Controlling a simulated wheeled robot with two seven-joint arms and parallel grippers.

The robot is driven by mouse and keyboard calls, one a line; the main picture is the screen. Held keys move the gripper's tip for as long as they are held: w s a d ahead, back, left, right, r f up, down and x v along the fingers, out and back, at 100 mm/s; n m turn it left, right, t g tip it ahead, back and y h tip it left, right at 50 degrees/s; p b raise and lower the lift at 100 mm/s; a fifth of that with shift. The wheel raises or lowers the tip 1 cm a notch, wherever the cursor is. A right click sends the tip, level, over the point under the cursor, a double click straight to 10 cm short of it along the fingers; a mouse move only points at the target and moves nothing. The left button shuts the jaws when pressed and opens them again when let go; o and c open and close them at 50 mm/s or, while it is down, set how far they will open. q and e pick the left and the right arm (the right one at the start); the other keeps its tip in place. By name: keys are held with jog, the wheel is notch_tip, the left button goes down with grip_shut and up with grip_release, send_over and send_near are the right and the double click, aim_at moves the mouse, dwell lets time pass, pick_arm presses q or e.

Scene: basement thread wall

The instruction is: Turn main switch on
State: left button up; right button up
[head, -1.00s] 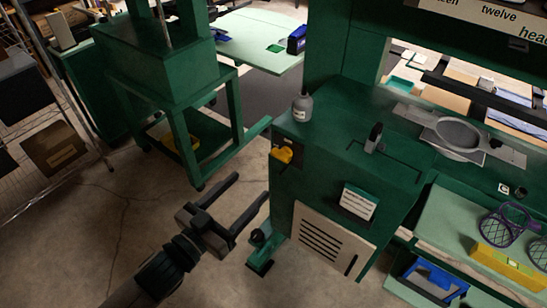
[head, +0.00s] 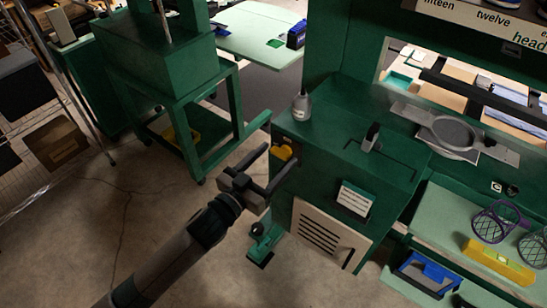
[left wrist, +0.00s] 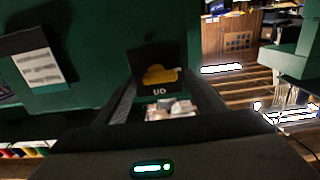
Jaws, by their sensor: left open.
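The main switch is a yellow handle (head: 282,152) on the upper left side of the green machine cabinet (head: 355,155). In the left wrist view the yellow handle (left wrist: 160,74) sits on a black plate whose lettering appears upside down. My left gripper (head: 280,157) is open, with one finger on each side of the switch in the picture. In the left wrist view the gripper (left wrist: 160,92) points straight at the switch, which shows between the fingertips. I cannot tell whether the fingers touch it. My right gripper is not in view.
A grey bottle (head: 302,106) stands on the cabinet's top near the switch. A white label (head: 356,198) and a vent panel (head: 328,236) are on the cabinet's front. A green stand (head: 190,110) is at the left.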

pick_arm(q)
jog(key=c, duration=1)
jog(key=shift+m, duration=0.3)
jog(key=shift+c, duration=0.2)
jog(key=m+p, duration=0.2)
jog(key=m, duration=0.1)
jog(key=shift+s+d+r, duration=0.1)
jog(key=shift+r, duration=0.1)
jog(key=m+p, duration=0.1)
jog(key=m, duration=0.3)
jog(key=shift+d+m, duration=0.1)
jog(key=shift+m, duration=0.3)
jog(key=m+p, duration=0.2)
jog(key=m, duration=0.3)
jog(key=shift+s+d, duration=0.1)
jog(key=shift+s, duration=0.05)
jog(key=m, duration=0.4)
jog(key=shift+s+d+f+m+p, duration=0.1)
jog(key=shift+m+p, duration=0.2)
jog(key=shift+p, duration=0.1)
